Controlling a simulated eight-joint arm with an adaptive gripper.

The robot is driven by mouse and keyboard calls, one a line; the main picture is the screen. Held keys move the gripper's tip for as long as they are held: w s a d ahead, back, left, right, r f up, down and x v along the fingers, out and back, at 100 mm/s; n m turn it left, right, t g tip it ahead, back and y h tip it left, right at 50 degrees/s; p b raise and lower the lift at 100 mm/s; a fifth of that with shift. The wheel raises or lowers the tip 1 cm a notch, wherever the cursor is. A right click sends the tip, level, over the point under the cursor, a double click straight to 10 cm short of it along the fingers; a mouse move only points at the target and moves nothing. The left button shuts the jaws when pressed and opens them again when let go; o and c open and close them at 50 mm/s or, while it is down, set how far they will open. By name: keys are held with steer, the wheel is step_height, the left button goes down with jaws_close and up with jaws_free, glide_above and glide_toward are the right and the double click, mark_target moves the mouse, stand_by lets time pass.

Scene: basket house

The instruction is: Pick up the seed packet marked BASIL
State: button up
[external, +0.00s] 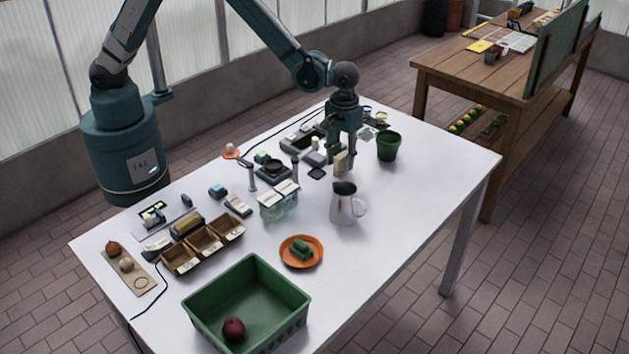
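My gripper (341,159) points down above the far right part of the white table, behind a white pitcher. A small beige packet-like item (341,165) shows upright at its fingertips. I cannot tell whether the fingers are closed on it or only around it. No marking on it is legible, and I cannot make out the word BASIL anywhere. Two pale-topped items (278,201) stand side by side near the table's middle, too small to identify.
The white pitcher (343,205) stands just in front of my gripper, with a green pot (389,146) to the right. A green basket (207,317) holds a dark red round item. An orange plate (316,262) and wooden compartments (181,263) are nearby. The table's right side is clear.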

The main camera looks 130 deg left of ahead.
steer(key=shift+f, duration=0.75)
steer(key=c, duration=0.9)
